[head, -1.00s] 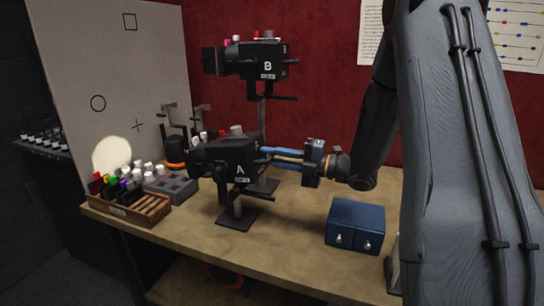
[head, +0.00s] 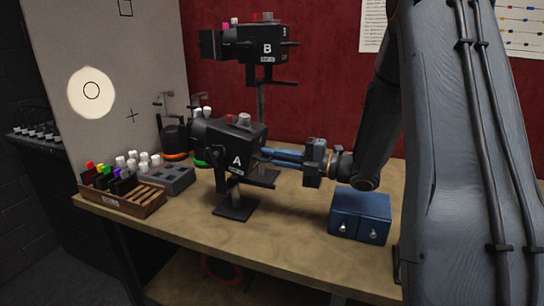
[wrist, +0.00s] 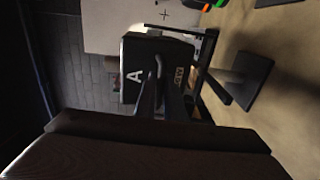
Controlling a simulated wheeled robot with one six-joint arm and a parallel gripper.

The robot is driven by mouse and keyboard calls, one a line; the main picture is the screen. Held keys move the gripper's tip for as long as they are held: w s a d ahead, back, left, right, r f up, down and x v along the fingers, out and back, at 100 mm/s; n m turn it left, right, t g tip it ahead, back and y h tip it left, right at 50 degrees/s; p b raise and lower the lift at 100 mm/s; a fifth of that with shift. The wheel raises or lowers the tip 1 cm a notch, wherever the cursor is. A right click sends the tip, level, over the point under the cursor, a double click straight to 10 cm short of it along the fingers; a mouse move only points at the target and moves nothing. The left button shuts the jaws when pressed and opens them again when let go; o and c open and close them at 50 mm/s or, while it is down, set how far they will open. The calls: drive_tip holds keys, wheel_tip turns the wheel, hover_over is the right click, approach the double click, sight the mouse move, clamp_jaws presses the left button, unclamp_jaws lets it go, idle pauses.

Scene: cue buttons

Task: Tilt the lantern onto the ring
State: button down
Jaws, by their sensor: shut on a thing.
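The lantern marked A (head: 237,150) is a black box lamp on a short stand on the bench, its front end tilted up towards the pale board (head: 145,50). My gripper (head: 268,156), with blue fingers, is shut on the lantern's rear handle. In the wrist view the lantern (wrist: 150,60) shows its lettered side, with the handle (wrist: 158,72) in front of it. The ring (head: 91,90) is a thin black circle drawn on the board. The lantern's round light spot (head: 77,100) surrounds the ring, which sits close to the spot's middle.
A second lantern marked B (head: 262,50) stands higher on a pole behind. A blue box with two knobs (head: 360,215) is under my wrist. A wooden rack (head: 125,198) and a grey block with sockets (head: 170,180) stand at left. The front bench is clear.

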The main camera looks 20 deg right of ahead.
drive_tip(key=shift+f, duration=0.15)
drive_tip(key=c, duration=2.1)
unclamp_jaws()
drive_tip(key=shift+b+v, duration=1.1)
drive_tip(key=shift+v, duration=2.75)
